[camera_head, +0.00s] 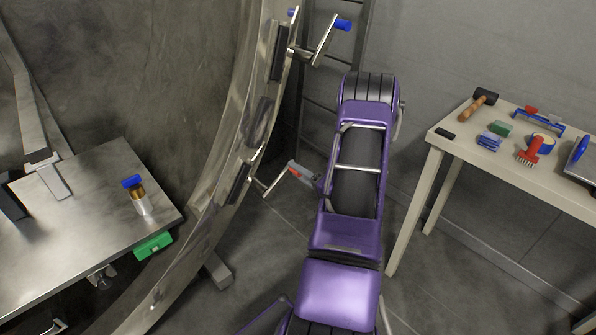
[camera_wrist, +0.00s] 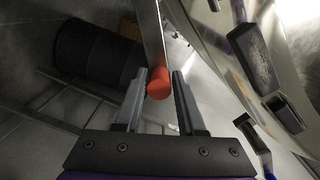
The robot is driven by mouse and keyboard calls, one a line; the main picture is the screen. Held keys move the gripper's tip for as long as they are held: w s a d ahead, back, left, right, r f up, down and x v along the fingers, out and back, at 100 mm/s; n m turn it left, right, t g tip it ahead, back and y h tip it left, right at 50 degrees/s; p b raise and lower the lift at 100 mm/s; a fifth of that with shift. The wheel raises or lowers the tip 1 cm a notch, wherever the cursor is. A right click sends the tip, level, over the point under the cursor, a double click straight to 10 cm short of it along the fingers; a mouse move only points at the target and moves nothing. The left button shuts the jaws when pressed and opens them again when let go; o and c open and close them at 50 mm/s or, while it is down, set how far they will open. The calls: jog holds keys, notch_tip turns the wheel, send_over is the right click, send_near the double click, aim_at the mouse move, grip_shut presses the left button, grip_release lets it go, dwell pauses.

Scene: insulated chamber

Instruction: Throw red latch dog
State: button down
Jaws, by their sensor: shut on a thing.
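The red latch dog has a metal crank arm (camera_head: 270,185) on the rim of the round chamber door frame. Its red handle (camera_head: 294,171) shows at the end of that arm. My gripper (camera_head: 298,172) is at this handle, to the right of the rim. In the wrist view the red handle (camera_wrist: 160,84) lies between the two grey fingers of my gripper (camera_wrist: 159,92), which are shut on it. Part of the handle is hidden by the fingers in the head view.
Another latch dog with a blue handle (camera_head: 342,24) is higher on the rim (camera_head: 215,150). A metal table (camera_head: 60,250) at left holds a blue-capped vial (camera_head: 134,190). A pale table (camera_head: 470,150) at right holds tools. A ladder-like rack (camera_head: 318,105) stands behind my arm.

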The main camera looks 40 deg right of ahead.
jog(key=c, duration=0.6)
grip_release()
jog(key=shift+f, duration=0.1)
jog(key=s, duration=1.1)
jog(key=s+p, duration=0.1)
jog(key=s, duration=0.5)
jog(key=shift+s+d+r, duration=0.1)
jog(key=shift+s+r, duration=0.05)
jog(key=shift+r, duration=0.15)
